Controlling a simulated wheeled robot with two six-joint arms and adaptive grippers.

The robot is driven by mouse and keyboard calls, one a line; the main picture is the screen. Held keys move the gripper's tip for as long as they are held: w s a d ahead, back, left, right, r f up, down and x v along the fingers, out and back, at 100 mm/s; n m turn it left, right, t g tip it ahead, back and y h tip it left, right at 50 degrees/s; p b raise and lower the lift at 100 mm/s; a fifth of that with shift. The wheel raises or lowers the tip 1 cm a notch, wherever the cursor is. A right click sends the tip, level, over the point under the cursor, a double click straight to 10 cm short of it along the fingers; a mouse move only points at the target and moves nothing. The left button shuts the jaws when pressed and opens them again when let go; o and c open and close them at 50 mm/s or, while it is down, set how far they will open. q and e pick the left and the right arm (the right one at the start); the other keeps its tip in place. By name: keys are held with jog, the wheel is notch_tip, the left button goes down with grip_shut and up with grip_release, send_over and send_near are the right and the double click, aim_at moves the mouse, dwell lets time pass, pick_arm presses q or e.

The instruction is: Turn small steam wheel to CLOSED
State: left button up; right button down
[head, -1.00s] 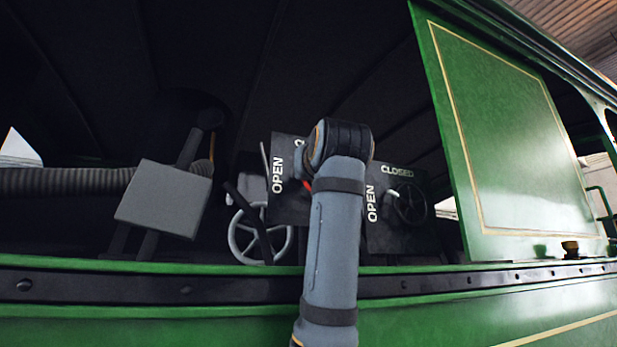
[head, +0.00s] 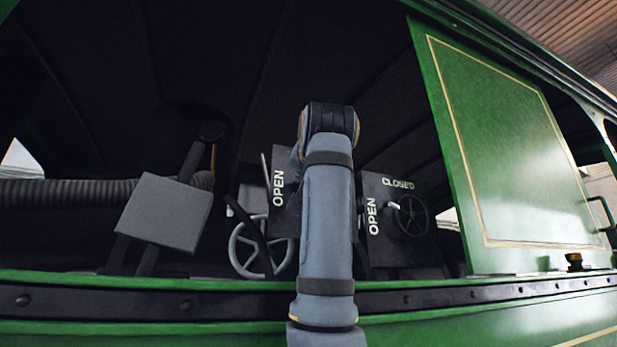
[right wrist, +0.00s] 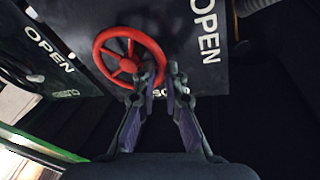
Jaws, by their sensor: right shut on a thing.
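A red spoked wheel (right wrist: 122,60) sits on a dark panel in the right wrist view, with OPEN beside it and a partly hidden CLOSED label below it. My right gripper (right wrist: 155,72) is shut on the lower right part of its rim. In the head view my right arm (head: 326,220) rises in the middle and hides this wheel and the gripper tips. A panel with OPEN (head: 279,190) shows left of the arm. My left gripper is not in view.
A black wheel (head: 411,216) on another OPEN/CLOSED panel (head: 385,250) is right of my arm. A larger grey wheel (head: 240,245) is lower left. A grey box (head: 165,212) stands farther left. The green cab side with its ledge (head: 450,298) runs across in front.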

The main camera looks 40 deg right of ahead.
jog(key=shift+s+r, duration=0.1)
jog(key=shift+r, duration=0.1)
jog(key=c, duration=1.7)
grip_release()
jog(key=shift+f, duration=0.1)
jog(key=v, duration=1.1)
jog(key=shift+s+a+f, duration=0.1)
jog(key=shift+s+a, duration=0.1)
jog(key=shift+s, duration=0.1)
